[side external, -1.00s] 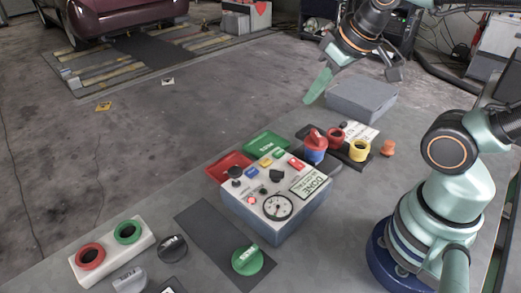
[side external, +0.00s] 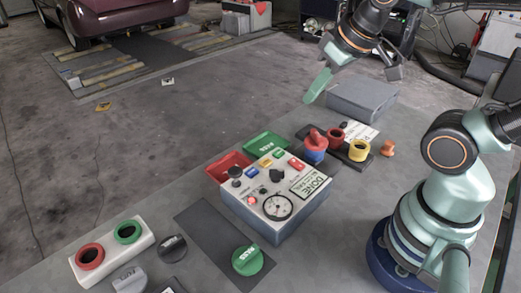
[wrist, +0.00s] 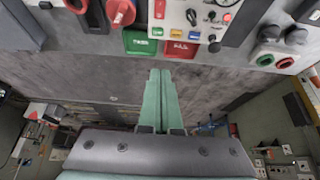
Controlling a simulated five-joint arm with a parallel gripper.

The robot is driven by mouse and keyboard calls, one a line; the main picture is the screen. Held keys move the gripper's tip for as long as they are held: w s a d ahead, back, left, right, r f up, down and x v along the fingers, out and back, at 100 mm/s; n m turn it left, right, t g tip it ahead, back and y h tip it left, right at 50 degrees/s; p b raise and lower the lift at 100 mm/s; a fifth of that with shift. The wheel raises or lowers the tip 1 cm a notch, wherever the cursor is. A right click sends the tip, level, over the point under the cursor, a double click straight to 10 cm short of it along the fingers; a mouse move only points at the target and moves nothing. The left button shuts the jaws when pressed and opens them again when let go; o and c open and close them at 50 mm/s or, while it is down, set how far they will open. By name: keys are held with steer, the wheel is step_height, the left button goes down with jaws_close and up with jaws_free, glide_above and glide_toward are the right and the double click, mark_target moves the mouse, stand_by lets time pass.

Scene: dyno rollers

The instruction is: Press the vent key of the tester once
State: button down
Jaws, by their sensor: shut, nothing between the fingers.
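The tester (side external: 318,205) is a blue-grey box with a white top, a round gauge (side external: 278,207), dark knobs, a lit red lamp and several small coloured keys. A red key (side external: 297,163), a yellow key (side external: 266,162) and a blue key (side external: 252,172) show. The key labels are too small to read, so I cannot tell which is vent. My gripper (side external: 308,100) is shut and empty, raised well behind the tester. In the wrist view its green fingers (wrist: 160,73) lie together, and part of the tester (wrist: 205,12) shows at the top edge.
A green tray (side external: 266,144) and a red tray (side external: 226,165) sit against the tester. A dark rack with red and yellow rings (side external: 359,150) stands on the right. A grey box (side external: 362,98) is behind it. A white ring block (side external: 112,252) and green knob (side external: 247,260) are at front left.

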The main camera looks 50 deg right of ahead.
steer(key=w+n+g, duration=0.2)
steer(key=n+g, duration=0.1)
steer(key=n+g+h, duration=0.1)
steer(key=n+g, duration=0.7)
steer(key=g, duration=0.2)
glide_above(263, 161)
step_height(263, 161, down, 8)
steer(key=shift+f, duration=4.35)
steer(key=shift+f, duration=0.1)
steer(key=shift+f, duration=0.3)
